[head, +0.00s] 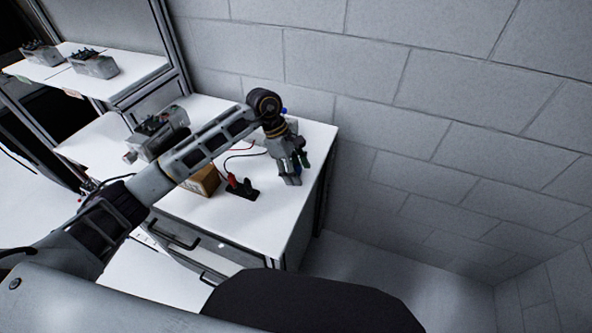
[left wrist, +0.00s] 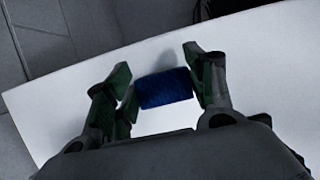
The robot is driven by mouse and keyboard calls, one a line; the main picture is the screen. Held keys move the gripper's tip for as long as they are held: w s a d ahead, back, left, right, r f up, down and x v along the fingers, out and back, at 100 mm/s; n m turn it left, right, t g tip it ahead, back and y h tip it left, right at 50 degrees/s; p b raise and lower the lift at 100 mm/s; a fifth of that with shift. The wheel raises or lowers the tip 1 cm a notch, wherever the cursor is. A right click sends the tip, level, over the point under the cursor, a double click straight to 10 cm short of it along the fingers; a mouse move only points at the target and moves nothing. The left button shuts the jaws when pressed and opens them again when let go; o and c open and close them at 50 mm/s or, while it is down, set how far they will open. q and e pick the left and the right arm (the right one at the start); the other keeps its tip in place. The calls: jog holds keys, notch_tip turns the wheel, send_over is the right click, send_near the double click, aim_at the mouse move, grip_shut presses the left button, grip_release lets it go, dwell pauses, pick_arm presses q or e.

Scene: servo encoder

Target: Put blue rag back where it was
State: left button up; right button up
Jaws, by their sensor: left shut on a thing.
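The blue rag (left wrist: 165,88) shows in the left wrist view as a small, dark blue, textured roll between the fingers of my left gripper. My left gripper (head: 294,172) is shut on it, over the right part of the white worktop (head: 283,215) near its right edge. In the head view the fingers hide the rag, and I cannot tell whether it touches the worktop. My right gripper is in neither view.
A black holder with a red-handled item (head: 240,187) and a cardboard box (head: 204,181) lie left of my gripper. A grey device (head: 160,133) stands further left. A shelf (head: 125,86) with similar devices is at upper left. A block wall (head: 440,90) borders the right.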

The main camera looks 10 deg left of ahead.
pick_arm(q)
jog(key=shift+f, duration=0.4)
jog(key=o, duration=0.6)
jog(key=shift+o, duration=1.6)
jog(key=shift+w+a+r, duration=0.1)
jog(key=shift+r, duration=0.3)
jog(key=v, duration=0.4)
jog(key=shift+a+r+b, duration=0.1)
jog(key=shift+r+b, duration=0.05)
jog(key=shift+b, duration=0.25)
jog(key=v, duration=0.7)
jog(key=shift+b, duration=0.4)
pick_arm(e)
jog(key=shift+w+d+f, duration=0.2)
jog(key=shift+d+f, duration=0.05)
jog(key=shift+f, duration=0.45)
